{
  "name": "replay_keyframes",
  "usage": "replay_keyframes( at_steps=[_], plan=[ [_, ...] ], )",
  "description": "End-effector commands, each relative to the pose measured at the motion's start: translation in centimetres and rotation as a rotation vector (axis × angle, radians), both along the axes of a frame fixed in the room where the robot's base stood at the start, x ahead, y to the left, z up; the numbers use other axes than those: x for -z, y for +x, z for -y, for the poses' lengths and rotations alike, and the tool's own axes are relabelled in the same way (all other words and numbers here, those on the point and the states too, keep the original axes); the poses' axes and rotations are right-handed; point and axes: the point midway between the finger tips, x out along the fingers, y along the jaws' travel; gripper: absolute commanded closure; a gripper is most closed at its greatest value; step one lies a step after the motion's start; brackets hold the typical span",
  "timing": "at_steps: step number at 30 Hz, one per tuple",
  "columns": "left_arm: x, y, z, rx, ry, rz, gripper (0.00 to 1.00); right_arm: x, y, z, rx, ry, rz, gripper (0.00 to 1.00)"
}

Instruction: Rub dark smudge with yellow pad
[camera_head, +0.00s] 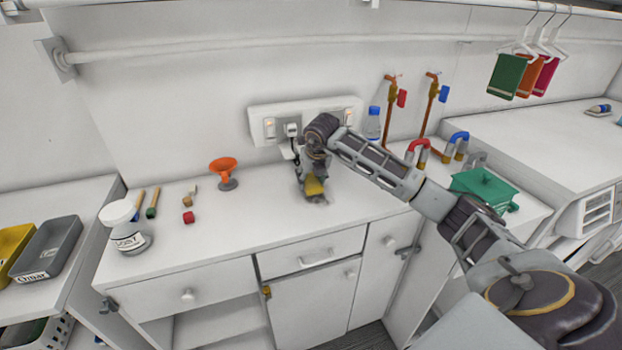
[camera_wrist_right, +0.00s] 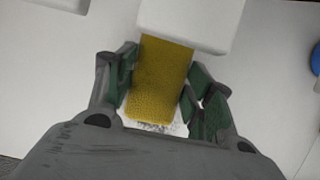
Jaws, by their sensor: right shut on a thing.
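The yellow pad (camera_head: 314,187) is held in my right gripper (camera_head: 312,176) just above or on the white countertop, below the wall socket. In the right wrist view the pad (camera_wrist_right: 162,80) sits between the two fingers of the right gripper (camera_wrist_right: 160,90), which are closed on its sides. The dark smudge (camera_head: 324,201) shows as a grey patch on the counter at the pad's lower edge. In the wrist view a speckled part of the smudge (camera_wrist_right: 174,129) shows below the pad; the rest is hidden. I cannot tell whether pad and counter touch. My left gripper is not in view.
A socket panel (camera_head: 262,125) with a plugged-in cable is on the wall behind. The front counter is clear.

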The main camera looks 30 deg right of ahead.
Motion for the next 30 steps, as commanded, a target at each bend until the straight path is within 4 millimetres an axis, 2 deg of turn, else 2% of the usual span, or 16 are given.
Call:
replay_keyframes(
  at_steps=[30],
  plan=[
    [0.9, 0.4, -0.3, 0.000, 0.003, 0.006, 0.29, 1.3, 0.0, 0.0, 0.000, 0.000, 0.000, 0.66]
  ],
)
